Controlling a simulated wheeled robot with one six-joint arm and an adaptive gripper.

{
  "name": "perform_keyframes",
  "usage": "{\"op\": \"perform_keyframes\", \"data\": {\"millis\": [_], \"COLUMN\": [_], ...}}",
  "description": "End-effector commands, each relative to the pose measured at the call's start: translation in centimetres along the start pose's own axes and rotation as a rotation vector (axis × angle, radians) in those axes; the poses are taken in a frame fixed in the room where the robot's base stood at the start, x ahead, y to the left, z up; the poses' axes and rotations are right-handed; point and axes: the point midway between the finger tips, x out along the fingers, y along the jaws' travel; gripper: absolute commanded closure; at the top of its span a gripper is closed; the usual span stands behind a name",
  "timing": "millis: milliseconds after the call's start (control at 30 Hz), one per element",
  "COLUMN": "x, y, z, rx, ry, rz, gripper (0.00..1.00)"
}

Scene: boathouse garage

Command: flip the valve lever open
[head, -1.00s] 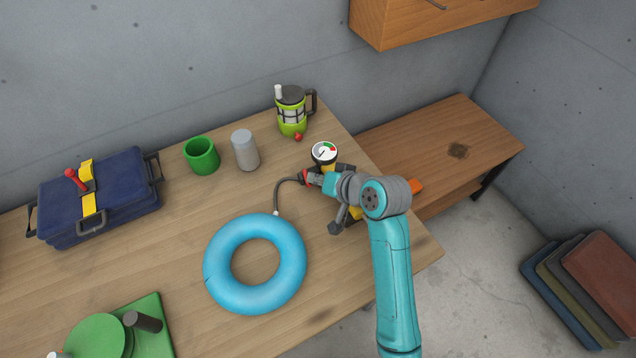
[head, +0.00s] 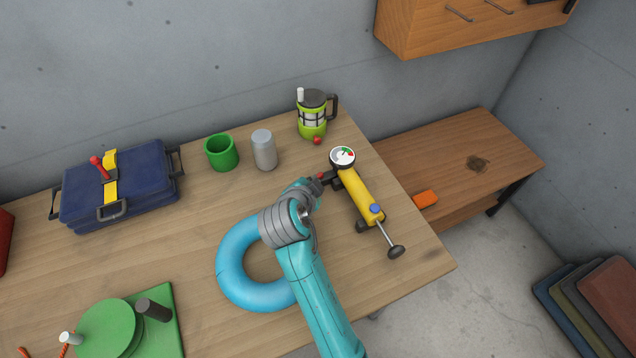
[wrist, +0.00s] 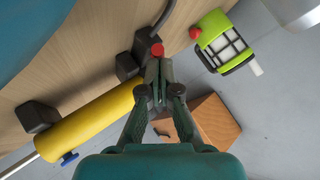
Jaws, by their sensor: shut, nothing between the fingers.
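A yellow hand pump (head: 357,193) lies on the bench with a white dial gauge (head: 342,157) at its far end. It also shows in the wrist view (wrist: 90,130). A red knob (wrist: 157,49), apparently the tip of the valve lever, sits by a black fitting on the hose side of the pump. My gripper (wrist: 158,64) is shut and empty, its fingertips right at the red knob; I cannot tell whether they touch. In the head view my arm hides most of the hose and part of the fitting, and the lever's angle is unclear.
A blue ring float (head: 238,270) lies partly under my arm. A lime jug (head: 312,118), a grey can (head: 264,150) and a green cup (head: 221,152) stand behind. A blue toolbox (head: 120,190) is at left. The bench is bare near its front right edge.

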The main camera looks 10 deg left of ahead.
Motion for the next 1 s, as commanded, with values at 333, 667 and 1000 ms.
{"op": "perform_keyframes", "data": {"millis": [333, 667, 1000], "x": [0.1, 0.9, 1.2], "y": [-0.3, -0.2, -0.2], "z": [0.2, -0.7, -1.0], "rx": [0.040, 0.039, 0.039], "ry": [0.036, 0.036, 0.035], "rz": [0.040, 0.040, 0.039], "gripper": [1.00, 1.00, 1.00]}}
